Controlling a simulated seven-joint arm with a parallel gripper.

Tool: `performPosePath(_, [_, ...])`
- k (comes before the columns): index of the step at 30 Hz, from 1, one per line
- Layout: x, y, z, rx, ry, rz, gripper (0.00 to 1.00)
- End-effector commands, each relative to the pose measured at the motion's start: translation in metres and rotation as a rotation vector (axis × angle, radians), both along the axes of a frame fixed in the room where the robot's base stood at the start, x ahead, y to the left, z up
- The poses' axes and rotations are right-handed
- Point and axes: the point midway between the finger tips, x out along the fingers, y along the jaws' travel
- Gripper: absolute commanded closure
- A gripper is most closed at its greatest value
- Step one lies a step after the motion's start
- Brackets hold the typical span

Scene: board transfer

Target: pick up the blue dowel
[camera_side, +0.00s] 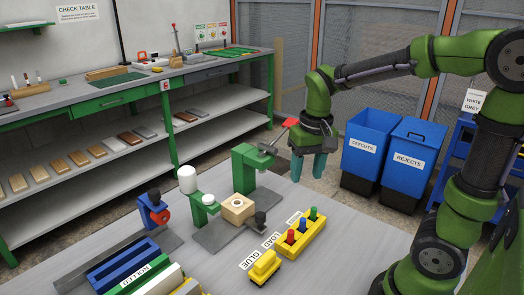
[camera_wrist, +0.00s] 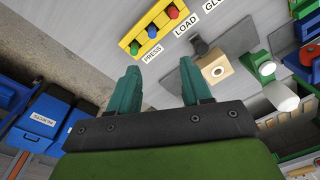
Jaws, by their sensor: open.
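The blue dowel (camera_side: 302,225) stands upright in the middle of a yellow holder (camera_side: 313,236), between a red dowel (camera_side: 290,236) and a green dowel (camera_side: 313,213). The wrist view also shows the blue dowel (camera_wrist: 152,31) in the yellow holder (camera_wrist: 128,41). My gripper (camera_side: 308,180) is open and points down, above and behind the holder in the side view. In the wrist view my gripper (camera_wrist: 160,66) has its two teal fingers apart with nothing between them. The blue dowel lies beyond the fingertips, apart from them.
A green press (camera_side: 243,170) with a red-handled lever stands left of my gripper. A wooden block (camera_side: 238,207) with a hole sits on a grey plate. A yellow toy-like block (camera_side: 264,266) is nearer the camera. Blue bins (camera_side: 367,140) stand behind. The tabletop right of the holder is clear.

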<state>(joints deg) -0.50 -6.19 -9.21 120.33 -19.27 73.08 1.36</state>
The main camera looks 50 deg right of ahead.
Motion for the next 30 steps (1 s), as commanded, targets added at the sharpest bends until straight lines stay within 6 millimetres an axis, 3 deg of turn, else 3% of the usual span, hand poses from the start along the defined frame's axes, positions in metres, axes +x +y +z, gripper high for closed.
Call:
performPosePath(5, [0.000,-0.012,0.003,-0.026,0.069,-0.048,0.52])
performPosePath(19, [-0.003,-0.010,-0.089,-0.022,0.077,-0.050,0.52])
performPosePath(30, [-0.001,-0.009,-0.124,-0.022,0.076,-0.050,0.52])
